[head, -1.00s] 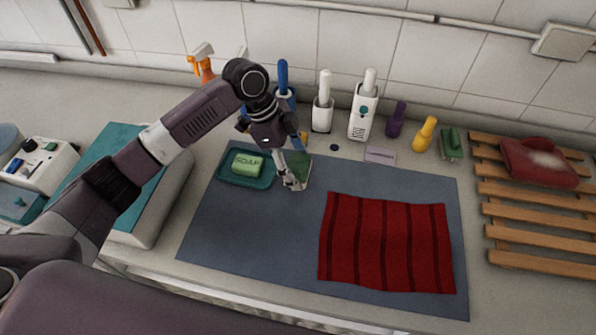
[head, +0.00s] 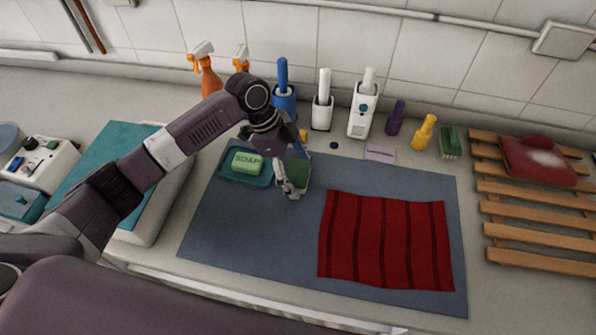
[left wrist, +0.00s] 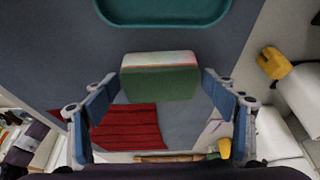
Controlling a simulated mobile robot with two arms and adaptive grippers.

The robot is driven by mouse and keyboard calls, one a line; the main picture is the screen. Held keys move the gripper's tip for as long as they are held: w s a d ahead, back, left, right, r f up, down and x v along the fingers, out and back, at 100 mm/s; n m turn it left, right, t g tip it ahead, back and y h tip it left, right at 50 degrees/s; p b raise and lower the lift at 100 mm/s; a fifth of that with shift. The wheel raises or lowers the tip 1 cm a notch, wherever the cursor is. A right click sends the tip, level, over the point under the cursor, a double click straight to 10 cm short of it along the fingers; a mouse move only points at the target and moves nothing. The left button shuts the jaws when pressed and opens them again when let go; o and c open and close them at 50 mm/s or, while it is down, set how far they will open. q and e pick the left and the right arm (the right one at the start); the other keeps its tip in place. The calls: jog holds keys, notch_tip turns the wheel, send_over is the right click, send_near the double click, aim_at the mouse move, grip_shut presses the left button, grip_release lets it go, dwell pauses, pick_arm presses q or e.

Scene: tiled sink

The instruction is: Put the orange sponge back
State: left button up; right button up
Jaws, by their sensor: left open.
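A sponge-like block (head: 299,174) lies on the blue-grey mat (head: 250,235), just right of the teal soap dish (head: 230,176). In the left wrist view the block (left wrist: 160,82) shows a green face and a pale, pinkish edge; no clear orange shows on it. My left gripper (head: 291,187) is over the block and partly hides it in the head view. In the wrist view the left gripper (left wrist: 160,90) is open, with blue-padded fingers to either side of the block and gaps between. My right gripper is not in view.
A green soap bar (head: 247,162) lies in the dish. A red striped cloth (head: 385,245) covers the mat's right part. Spray bottles (head: 206,75), brushes in holders (head: 322,110) and small bottles (head: 425,132) stand along the back. A wooden rack (head: 535,245) is at right.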

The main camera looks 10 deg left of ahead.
pick_arm(q)
jog(key=shift+r, duration=0.2)
jog(key=shift+a+r, duration=0.2)
jog(key=shift+r, duration=0.1)
jog(key=b+v, duration=0.2)
jog(key=v, duration=0.9)
jog(key=shift+r, duration=0.15)
